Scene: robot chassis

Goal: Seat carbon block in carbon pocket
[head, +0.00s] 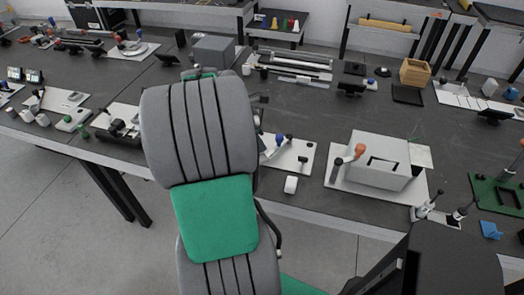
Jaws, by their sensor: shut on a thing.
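I cannot make out my gripper; a large ribbed grey and green form fills the middle of the head view and covers part of the bench behind it. I cannot pick out the carbon block or the carbon pocket for certain. Small dark parts (257,99) show just right of the grey form, too small to name. A white board (298,150) with a blue-topped and a black-topped piece is partly hidden behind the form.
The dark bench (320,112) is crowded. A white cylinder (290,184) is near the front edge. A wooden box (415,72) and black tray (407,95) stand farther back.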

